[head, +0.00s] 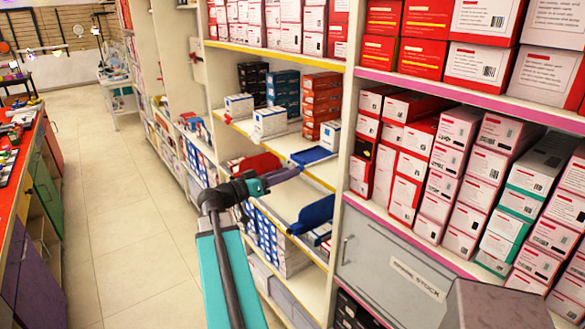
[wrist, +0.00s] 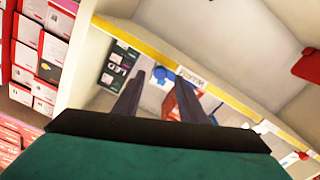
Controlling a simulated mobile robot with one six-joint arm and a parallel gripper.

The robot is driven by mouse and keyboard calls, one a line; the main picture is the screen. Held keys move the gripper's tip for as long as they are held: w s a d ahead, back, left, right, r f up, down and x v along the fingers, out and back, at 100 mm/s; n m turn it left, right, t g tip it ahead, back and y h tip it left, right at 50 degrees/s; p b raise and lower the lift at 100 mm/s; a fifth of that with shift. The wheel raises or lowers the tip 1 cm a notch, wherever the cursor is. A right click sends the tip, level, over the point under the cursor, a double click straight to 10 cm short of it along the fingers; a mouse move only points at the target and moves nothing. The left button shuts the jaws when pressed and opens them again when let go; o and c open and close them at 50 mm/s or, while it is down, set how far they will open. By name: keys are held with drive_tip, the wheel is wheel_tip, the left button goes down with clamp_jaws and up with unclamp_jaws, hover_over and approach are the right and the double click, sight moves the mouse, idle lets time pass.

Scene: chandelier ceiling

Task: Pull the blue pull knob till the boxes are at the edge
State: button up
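A small round blue shape, seemingly the blue pull knob (wrist: 158,77), shows in the wrist view just beyond the yellow shelf edge, between the lines of my two fingers. My gripper (wrist: 158,90) is open and empty, its dark fingers spread and pointing at the shelf. In the head view my gripper (head: 296,170) reaches to the middle bay of shelves. A flat blue piece (head: 311,155) lies just past the fingertips, and a larger blue piece (head: 314,214) is on the shelf below. I cannot tell which one bears the knob. Orange-red boxes (head: 320,100) and white-blue boxes (head: 270,122) stand behind.
A yellow-edged shelf (wrist: 215,85) crosses the wrist view close ahead. In the head view an upright panel (head: 342,120) separates this bay from red-and-white boxes (head: 455,150) on the right. A grey drawer (head: 390,265) is below them. The tiled aisle (head: 120,190) is clear.

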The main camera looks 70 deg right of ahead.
drive_tip(key=shift+p+x, duration=0.45)
drive_tip(key=shift+x, duration=1.05)
clamp_jaws()
